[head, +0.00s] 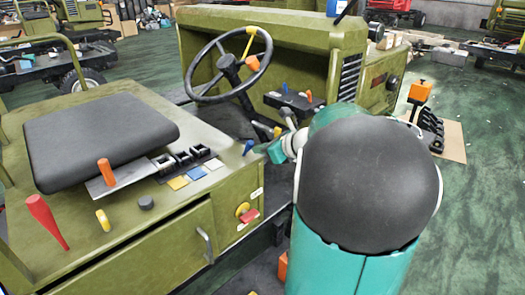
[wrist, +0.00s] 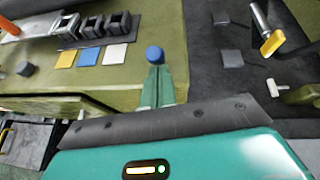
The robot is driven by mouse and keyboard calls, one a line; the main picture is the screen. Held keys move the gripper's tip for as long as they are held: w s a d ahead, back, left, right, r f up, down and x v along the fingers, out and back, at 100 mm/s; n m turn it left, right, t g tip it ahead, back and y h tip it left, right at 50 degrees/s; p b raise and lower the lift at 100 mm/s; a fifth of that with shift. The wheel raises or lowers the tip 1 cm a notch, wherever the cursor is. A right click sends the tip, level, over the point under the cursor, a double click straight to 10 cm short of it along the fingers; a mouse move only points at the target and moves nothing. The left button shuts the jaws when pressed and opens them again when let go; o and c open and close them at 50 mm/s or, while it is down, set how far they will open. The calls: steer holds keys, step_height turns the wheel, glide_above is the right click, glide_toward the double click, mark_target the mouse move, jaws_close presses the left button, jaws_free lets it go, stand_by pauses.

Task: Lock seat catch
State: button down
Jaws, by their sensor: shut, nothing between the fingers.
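The black seat cushion (head: 95,140) lies on the olive seat box (head: 130,225) in the head view. An upright orange handle (head: 106,172) stands on a flat metal plate (head: 128,178) at the seat's front edge. It also shows at the left of the wrist view (wrist: 12,27). I cannot tell for certain which part is the seat catch. A blue knob (head: 248,147) stands at the box's right corner. My gripper (head: 274,152) is beside the knob, to its right in the head view. In the wrist view, my gripper (wrist: 157,72) is shut and empty, its tips just below the blue knob (wrist: 155,54).
Black clips (head: 180,158) and coloured pads (head: 188,178) line the box top. A red lever (head: 45,220) and yellow hook (head: 102,220) stand at front left. The steering wheel (head: 228,65) is behind, with a lever panel (head: 295,103) to its right.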

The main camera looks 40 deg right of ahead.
steer(key=shift+w+a+r+g, duration=0.1)
steer(key=shift+w+r+g, duration=0.6)
steer(key=shift+w+g, duration=0.15)
steer(key=shift+w+r+g, duration=0.7)
steer(key=shift+w+g, duration=0.05)
steer(key=shift+w, duration=0.15)
steer(key=shift+w+r, duration=0.1)
steer(key=shift+w, duration=0.05)
steer(key=shift+w+a+r, duration=0.1)
steer(key=shift+w+r, duration=0.1)
steer(key=shift+w, duration=0.05)
steer(key=shift+s, duration=0.1)
